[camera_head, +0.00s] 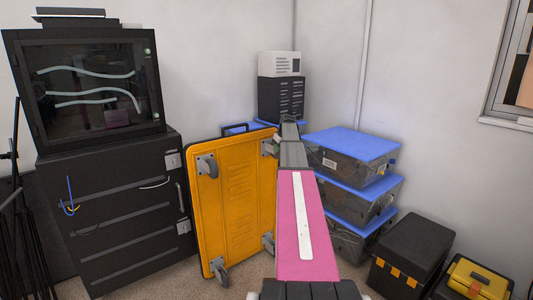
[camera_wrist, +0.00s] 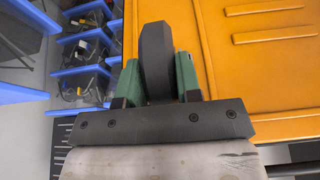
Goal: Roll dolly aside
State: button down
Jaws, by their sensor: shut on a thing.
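In the head view my pink arm reaches up to the dolly's upper right edge and hides part of that side.
Clear bins with blue lids (camera_head: 355,145) are stacked right of the dolly. A black cabinet (camera_head: 115,215) with a glass-fronted machine (camera_head: 90,90) stands at the left. Black boxes (camera_head: 412,250) and a yellow case (camera_head: 478,280) sit at the lower right. Little floor is free.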

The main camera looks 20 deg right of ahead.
jog(key=d, duration=0.2)
jog(key=w+d, duration=0.1)
jog(key=d, duration=0.2)
jog(key=shift+w, duration=0.1)
jog(key=c, duration=0.8)
grip_release()
jog(key=a+v, duration=0.1)
jog(key=v, duration=0.9)
jog(key=shift+s+d+r, duration=0.2)
jog(key=shift+d+r, duration=0.15)
jog(key=shift+d, duration=0.15)
